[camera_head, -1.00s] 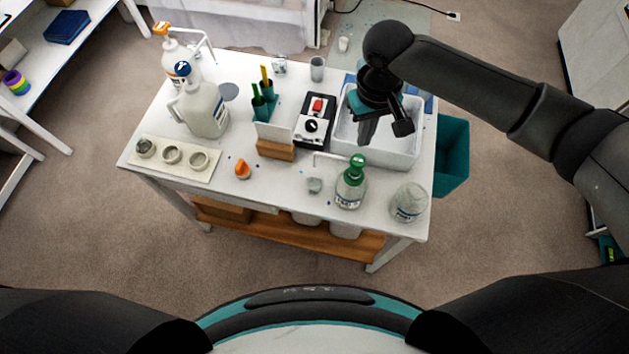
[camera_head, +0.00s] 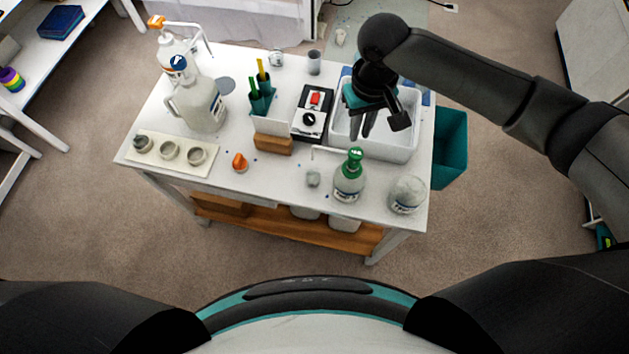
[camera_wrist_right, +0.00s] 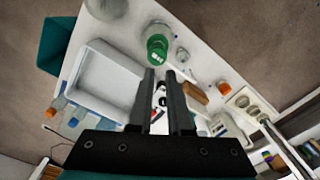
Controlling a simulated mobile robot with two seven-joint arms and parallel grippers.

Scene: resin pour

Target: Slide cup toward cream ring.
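My right gripper (camera_head: 361,136) hangs over the white tub at the table's right side, fingers pointing down with a gap between them and nothing held. It also shows in the right wrist view (camera_wrist_right: 161,72). A small clear cup (camera_head: 313,178) stands near the table's front edge, left of the green-capped bottle, and apart from the gripper; it also shows in the right wrist view (camera_wrist_right: 183,56). A grey cup (camera_head: 314,62) stands at the back edge. My left gripper is out of view.
The green-capped bottle (camera_head: 349,178) and a clear jar (camera_head: 407,194) stand at the front right. The white tub (camera_head: 402,143), a black device (camera_head: 297,131), a wooden block (camera_head: 272,143) and an orange cap (camera_head: 239,163) are nearby. The front strip between plate and orange cap is clear.

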